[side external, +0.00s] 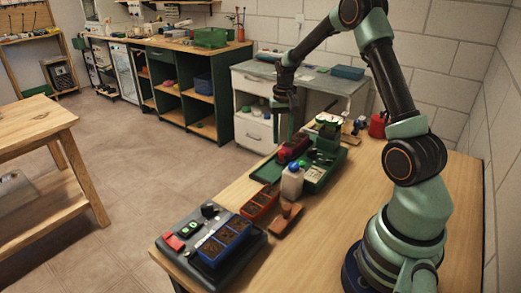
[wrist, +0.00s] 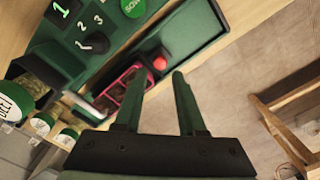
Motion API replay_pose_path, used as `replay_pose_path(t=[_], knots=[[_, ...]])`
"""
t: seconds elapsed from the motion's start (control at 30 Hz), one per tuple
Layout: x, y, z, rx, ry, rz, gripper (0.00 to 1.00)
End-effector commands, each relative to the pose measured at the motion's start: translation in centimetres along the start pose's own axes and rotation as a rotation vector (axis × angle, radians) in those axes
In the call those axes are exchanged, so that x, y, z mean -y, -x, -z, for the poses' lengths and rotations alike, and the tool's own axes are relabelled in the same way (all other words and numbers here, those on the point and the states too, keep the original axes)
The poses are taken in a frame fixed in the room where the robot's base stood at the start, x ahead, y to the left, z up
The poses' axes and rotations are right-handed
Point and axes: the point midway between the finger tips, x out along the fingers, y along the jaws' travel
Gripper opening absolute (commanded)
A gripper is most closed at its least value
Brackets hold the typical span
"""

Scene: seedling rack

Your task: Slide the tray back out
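A pink-red seedling tray (wrist: 113,94) with dark cells lies along the green rack (wrist: 193,32) in the wrist view, with a red knob (wrist: 160,63) at its end. In the side view the red tray (side external: 293,148) sits in the green rack (side external: 318,178) on the table. My gripper (wrist: 158,78) is open, its two fingers apart with nothing held. In the side view my gripper (side external: 284,128) hangs over the tray's far end. The left finger hides part of the tray in the wrist view; I cannot tell whether it touches.
A white bottle with a blue cap (side external: 292,182) stands in front of the rack. An orange-red soil tray (side external: 260,204) and a blue soil tray (side external: 222,240) on a dark device (side external: 190,258) are nearer. Labelled jars (wrist: 42,124) stand beside the rack.

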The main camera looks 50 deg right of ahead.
Motion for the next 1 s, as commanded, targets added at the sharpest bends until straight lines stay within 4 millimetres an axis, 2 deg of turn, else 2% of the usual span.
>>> replay_pose_path(t=[0.1,0.3,0.67,0.7,0.8,1.0], knots=[[0.0,-2.1,-0.1,0.004,0.0,-0.001,0.4],[0.0,-4.2,0.0,0.001,0.001,0.0,0.4],[0.0,-4.8,0.0,-0.001,0.001,0.0,0.4],[0.0,-4.8,0.0,-0.001,0.001,0.0,0.36],[0.0,-4.7,0.0,-0.001,0.001,0.0,0.0],[0.0,-4.7,0.0,0.0,0.001,0.0,0.0]])
